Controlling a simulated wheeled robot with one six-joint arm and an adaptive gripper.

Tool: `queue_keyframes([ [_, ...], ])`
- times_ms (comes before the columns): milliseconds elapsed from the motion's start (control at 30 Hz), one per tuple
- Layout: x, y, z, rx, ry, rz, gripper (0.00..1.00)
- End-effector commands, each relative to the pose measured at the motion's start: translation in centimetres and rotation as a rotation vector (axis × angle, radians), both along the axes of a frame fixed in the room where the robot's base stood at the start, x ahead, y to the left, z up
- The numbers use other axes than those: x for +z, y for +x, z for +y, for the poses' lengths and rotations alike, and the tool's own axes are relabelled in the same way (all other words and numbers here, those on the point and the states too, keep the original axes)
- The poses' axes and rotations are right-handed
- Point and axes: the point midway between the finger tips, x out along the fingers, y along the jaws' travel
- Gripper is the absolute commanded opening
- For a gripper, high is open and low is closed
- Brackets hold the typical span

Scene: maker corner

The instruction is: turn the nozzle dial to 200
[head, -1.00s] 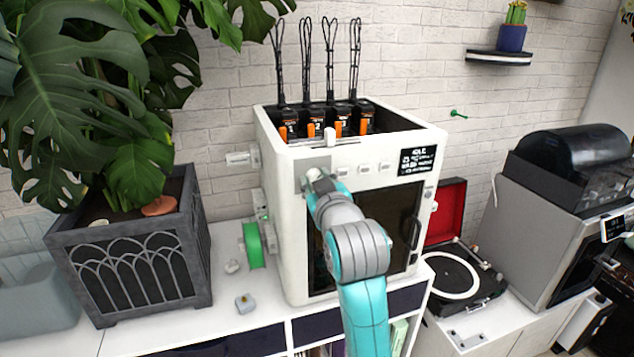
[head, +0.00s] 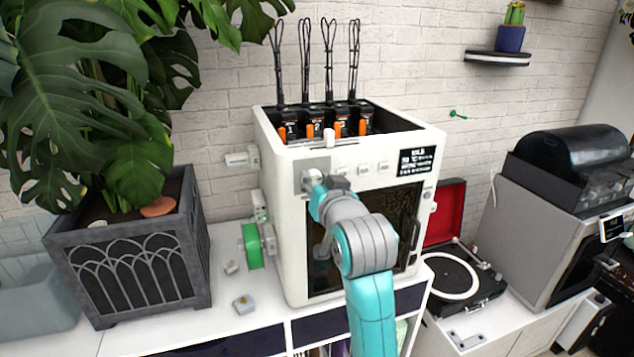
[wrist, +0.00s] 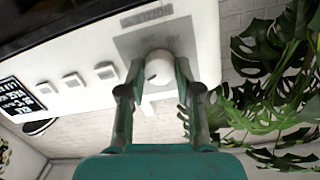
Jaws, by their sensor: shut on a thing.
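The white, round nozzle dial (wrist: 158,68) is on the front of the white printer (head: 290,235), on a grey plate (head: 308,168) at the upper left. My gripper (wrist: 160,75) has its two teal fingers on either side of the dial, shut on it, in the wrist view. In the head view my gripper (head: 313,183) is at the plate and covers the dial. A small dark label (wrist: 147,16) near the dial is too blurred to read.
Several square buttons (head: 364,170) and a black display (head: 416,161) lie right of the dial. A planter (head: 130,260) stands left, a record player (head: 455,275) right.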

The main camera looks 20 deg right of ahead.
Motion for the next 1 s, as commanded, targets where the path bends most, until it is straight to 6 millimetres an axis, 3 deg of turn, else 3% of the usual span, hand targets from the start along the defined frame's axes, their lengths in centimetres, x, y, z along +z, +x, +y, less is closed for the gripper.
queue_keyframes([
  [333,-0.1,0.0,0.0,0.001,0.002,0.002,0.00],
  [367,-0.1,0.0,0.0,0.001,0.002,0.002,0.36],
  [467,-0.1,0.0,0.0,0.001,0.001,0.002,0.59],
  [800,0.0,-0.2,0.0,0.000,0.001,0.000,0.59],
  [1000,0.2,-2.4,0.1,0.001,0.001,-0.001,0.59],
])
